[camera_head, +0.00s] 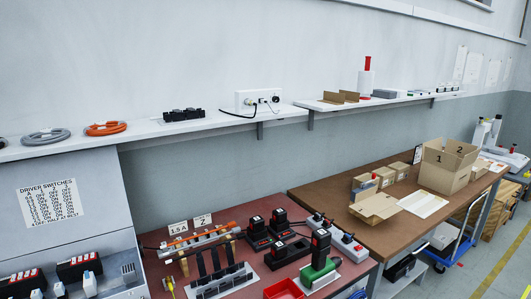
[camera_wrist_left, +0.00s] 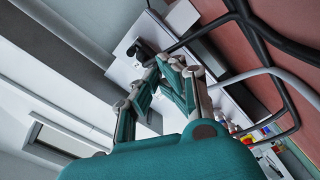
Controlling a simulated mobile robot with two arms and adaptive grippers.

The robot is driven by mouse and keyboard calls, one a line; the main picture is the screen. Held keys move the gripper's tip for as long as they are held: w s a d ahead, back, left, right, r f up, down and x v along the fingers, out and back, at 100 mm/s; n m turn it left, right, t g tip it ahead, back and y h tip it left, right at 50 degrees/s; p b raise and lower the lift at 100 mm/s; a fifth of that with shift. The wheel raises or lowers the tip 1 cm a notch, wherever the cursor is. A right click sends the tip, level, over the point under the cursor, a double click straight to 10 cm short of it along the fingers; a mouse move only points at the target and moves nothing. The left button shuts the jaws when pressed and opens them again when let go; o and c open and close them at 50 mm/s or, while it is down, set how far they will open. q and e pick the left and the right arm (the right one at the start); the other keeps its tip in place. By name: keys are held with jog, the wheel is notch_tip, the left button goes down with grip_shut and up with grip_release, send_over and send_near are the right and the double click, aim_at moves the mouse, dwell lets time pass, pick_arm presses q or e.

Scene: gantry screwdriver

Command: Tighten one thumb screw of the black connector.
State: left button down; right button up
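No thumb screw can be made out in either view. A low black block (camera_head: 183,114) sits on the wall shelf, and several black upright parts stand on a grey plate (camera_head: 222,284) on the red-brown bench. I cannot tell which of these, if any, is the black connector. My left gripper (camera_wrist_left: 161,72) shows in the left wrist view, with teal and grey fingers leaning toward each other. Their tips look close together, but the gap is unclear and I see nothing held. Neither gripper shows in the head view.
The bench also holds black chargers (camera_head: 257,233), a green-based tool (camera_head: 319,258) and a red tray (camera_head: 283,289). The wall shelf (camera_head: 222,122) runs above it. A brown table (camera_head: 322,194) with cartons (camera_head: 447,167) stands at right. Dark cables (camera_wrist_left: 265,45) cross the left wrist view.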

pick_arm(q)
jog(key=shift+v, duration=1.4)
jog(key=shift+d+r, duration=0.1)
jog(key=shift+r, duration=0.1)
jog(key=d+r+p, duration=0.1)
jog(key=p, duration=0.1)
jog(key=shift+s+p, duration=0.1)
jog(key=shift+p, duration=0.2)
jog(key=shift+w+a+f+b, duration=0.2)
jog(key=shift+w+a+b, duration=0.1)
jog(key=shift+w, duration=0.1)
jog(key=x, duration=0.4)
jog(key=shift+w+r, duration=0.1)
jog(key=shift+w+a+r, duration=0.1)
jog(key=shift+w+a, duration=0.3)
jog(key=shift+w, duration=0.25)
jog(key=shift+w, duration=0.15)
jog(key=shift+s+a, duration=0.4)
jog(key=shift+a, duration=0.15)
